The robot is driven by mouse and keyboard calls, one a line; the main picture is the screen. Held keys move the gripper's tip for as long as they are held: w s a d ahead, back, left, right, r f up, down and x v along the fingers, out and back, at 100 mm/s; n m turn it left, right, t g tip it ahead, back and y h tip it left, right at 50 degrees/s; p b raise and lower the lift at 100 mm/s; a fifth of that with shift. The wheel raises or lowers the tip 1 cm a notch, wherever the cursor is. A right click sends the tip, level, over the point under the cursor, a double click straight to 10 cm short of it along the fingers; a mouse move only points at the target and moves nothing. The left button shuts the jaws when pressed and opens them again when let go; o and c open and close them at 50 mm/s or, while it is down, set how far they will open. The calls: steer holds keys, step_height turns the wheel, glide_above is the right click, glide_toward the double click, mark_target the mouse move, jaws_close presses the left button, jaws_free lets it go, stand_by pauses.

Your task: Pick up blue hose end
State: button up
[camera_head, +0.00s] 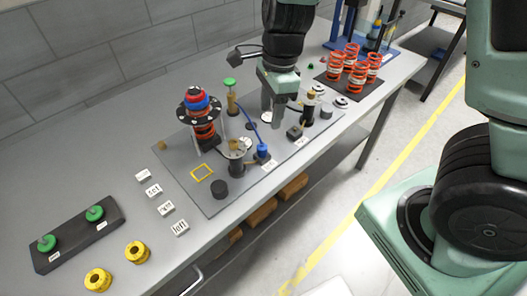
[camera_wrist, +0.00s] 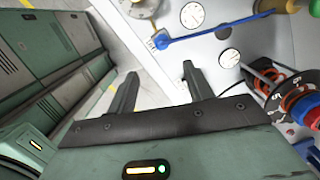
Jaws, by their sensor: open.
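My gripper (camera_head: 271,117) is above the plate, behind the hose end in the head view. Its two fingers (camera_wrist: 159,72) are spread, with nothing between them. The gap to the hose end is hard to judge.
A red coil spring assembly with a blue-and-red top (camera_head: 198,103) stands left. A green-topped post (camera_head: 230,95) and a dark cylinder (camera_head: 236,162) are near the hose. Several orange springs (camera_head: 358,77) stand on a black mat behind. The bench front left (camera_head: 70,190) is partly clear.

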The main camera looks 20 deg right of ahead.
glide_above(262, 145)
steer(key=d, duration=0.1)
steer(key=f, duration=0.6)
steer(key=shift+s+d+f+b, duration=0.1)
steer(key=shift+s+f+b, duration=0.05)
steer(key=shift+s+b, duration=0.2)
steer(key=shift+w+a+f, duration=0.1)
steer(key=shift+a+f, duration=0.1)
steer(key=shift+f, duration=0.75)
steer(key=shift+w+a+f, duration=0.1)
steer(key=shift+a+f, duration=0.1)
steer(key=shift+f, duration=0.8)
steer(key=shift+w+a+f, duration=0.1)
steer(key=shift+a+f, duration=0.1)
steer(key=shift+f, duration=0.75)
jaws_close()
